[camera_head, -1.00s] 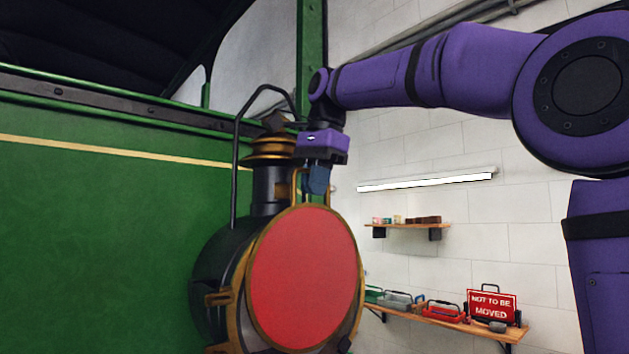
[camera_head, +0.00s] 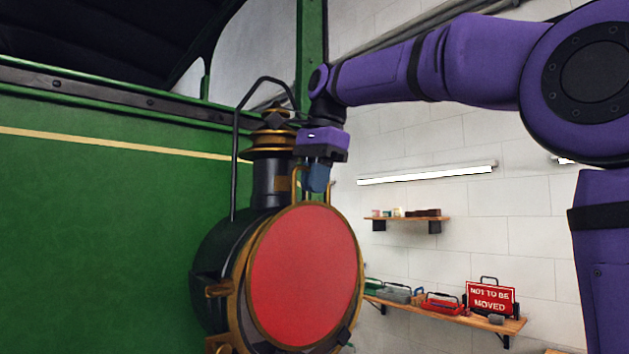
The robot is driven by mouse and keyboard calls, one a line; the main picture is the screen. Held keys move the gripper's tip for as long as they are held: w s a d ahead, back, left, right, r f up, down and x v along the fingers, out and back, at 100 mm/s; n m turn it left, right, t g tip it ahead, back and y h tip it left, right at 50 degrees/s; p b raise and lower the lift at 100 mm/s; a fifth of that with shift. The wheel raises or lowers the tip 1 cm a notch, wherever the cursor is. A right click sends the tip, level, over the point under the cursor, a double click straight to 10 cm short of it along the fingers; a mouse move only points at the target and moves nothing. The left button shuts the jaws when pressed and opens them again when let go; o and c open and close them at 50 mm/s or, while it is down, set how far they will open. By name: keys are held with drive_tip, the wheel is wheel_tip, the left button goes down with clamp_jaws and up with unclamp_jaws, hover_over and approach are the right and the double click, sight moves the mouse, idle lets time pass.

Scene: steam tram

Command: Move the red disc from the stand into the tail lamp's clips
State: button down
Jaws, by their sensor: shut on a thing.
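The red disc (camera_head: 303,275) has a brass-coloured rim and stands upright, facing me. It covers most of the front of the tail lamp (camera_head: 225,255), a black round body with brass bands and a chimney-like top. My gripper (camera_head: 317,185) points down at the disc's top edge and is shut on a part there, seemingly the disc's handle. A brass clip (camera_head: 218,289) shows at the lamp's left side and a dark clip (camera_head: 344,336) at the lower right. Whether the disc touches the lamp or sits in the clips I cannot tell. The stand is not identifiable.
A green tram panel (camera_head: 100,230) fills the left, with a green post (camera_head: 311,60) behind the lamp. A black wire handle (camera_head: 236,150) rises over the lamp. At the right, a wall shelf (camera_head: 450,315) holds toolboxes and a red "NOT TO BE MOVED" sign (camera_head: 491,299).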

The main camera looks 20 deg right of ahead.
sight(312, 210)
drive_tip(key=shift+f, duration=1.5)
idle(1.7)
drive_tip(key=c, duration=1.1)
unclamp_jaws()
drive_tip(key=o, duration=0.3)
drive_tip(key=shift+r, duration=0.15)
drive_tip(key=shift+r, duration=2.95)
